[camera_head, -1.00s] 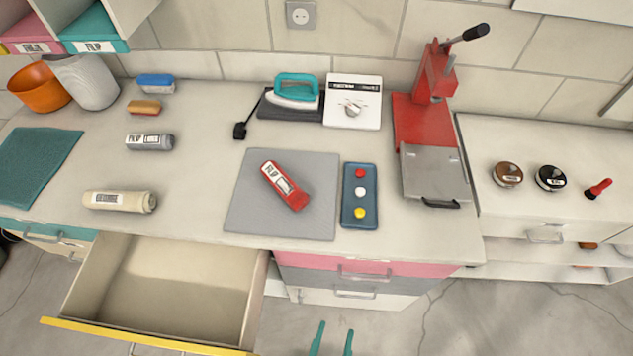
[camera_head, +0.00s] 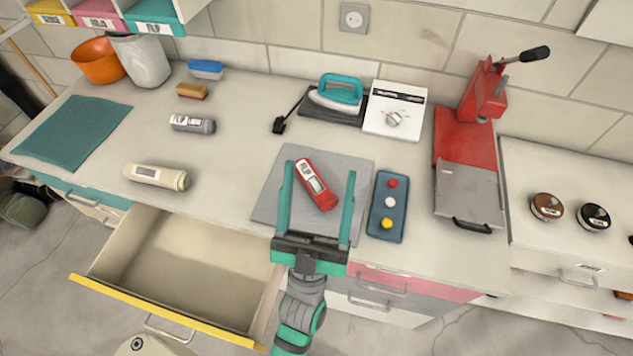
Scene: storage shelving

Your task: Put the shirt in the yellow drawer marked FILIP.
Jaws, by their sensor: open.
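A red rolled bundle with a white label (camera_head: 315,184), apparently a rolled shirt, lies tilted on a grey mat (camera_head: 268,208) on the counter. My gripper (camera_head: 319,172) is open and empty; its teal fingers appear on either side of the red roll in the picture, and I cannot tell how far above it they are. A grey roll (camera_head: 192,124) and a cream roll (camera_head: 156,177), both labelled, lie on the counter to the left. The drawer with the yellow front (camera_head: 160,312) is pulled open and empty; no name shows on its front from here.
A blue tray with coloured buttons (camera_head: 387,206) lies right of the mat. A red press (camera_head: 466,140) and a teal iron (camera_head: 338,94) stand behind. Yellow, pink and teal labelled bins (camera_head: 150,18) sit at upper left. A teal cloth (camera_head: 72,133) lies at left.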

